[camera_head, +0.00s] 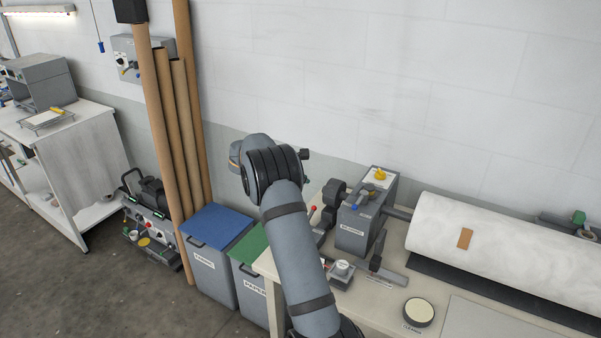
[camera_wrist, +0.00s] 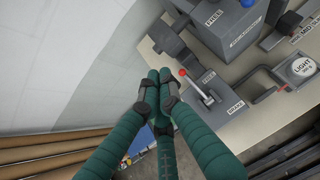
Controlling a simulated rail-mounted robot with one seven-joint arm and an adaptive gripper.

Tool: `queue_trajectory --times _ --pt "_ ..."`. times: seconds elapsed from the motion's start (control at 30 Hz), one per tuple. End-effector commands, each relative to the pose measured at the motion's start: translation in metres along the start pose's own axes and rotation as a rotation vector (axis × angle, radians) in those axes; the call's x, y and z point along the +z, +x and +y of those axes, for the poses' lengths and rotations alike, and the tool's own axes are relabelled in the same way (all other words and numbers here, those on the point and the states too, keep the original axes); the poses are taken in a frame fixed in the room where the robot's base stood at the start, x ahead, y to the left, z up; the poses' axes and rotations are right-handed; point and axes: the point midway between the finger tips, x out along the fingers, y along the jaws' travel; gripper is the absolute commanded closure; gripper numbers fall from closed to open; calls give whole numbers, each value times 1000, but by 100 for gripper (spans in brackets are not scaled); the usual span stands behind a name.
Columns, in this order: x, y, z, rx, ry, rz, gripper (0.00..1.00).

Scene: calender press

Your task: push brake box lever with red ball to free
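The brake box (camera_wrist: 219,92) is a small grey box with a "BRAKE" label, right of centre in the wrist view. Its lever (camera_wrist: 196,88) is a thin metal rod slanting up and left to a red ball (camera_wrist: 183,72). The red ball also shows in the head view (camera_head: 313,207), just right of my arm, which hides part of the box. My gripper (camera_wrist: 160,88) has green fingers bunched together with nothing seen between them. In the wrist view its tips appear just left of the red ball; a gap shows and depth is unclear. My arm hides the fingers in the head view.
A larger grey box (camera_head: 358,226) with a yellow knob stands beside the brake box. A round "LIGHT" weight (camera_wrist: 300,67) sits to its right. A white roll (camera_head: 500,235) lies on the table's right. Cardboard tubes (camera_head: 165,130) and bins stand left.

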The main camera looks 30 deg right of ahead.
Motion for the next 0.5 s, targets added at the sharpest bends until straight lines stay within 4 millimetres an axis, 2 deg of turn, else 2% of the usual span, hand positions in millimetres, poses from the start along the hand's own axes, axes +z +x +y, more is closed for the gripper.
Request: queue_trajectory --times 0.2,0.5 --pt "20 -18 3 1 1 0 100" --pt "24 -22 3 1 -1 1 100"
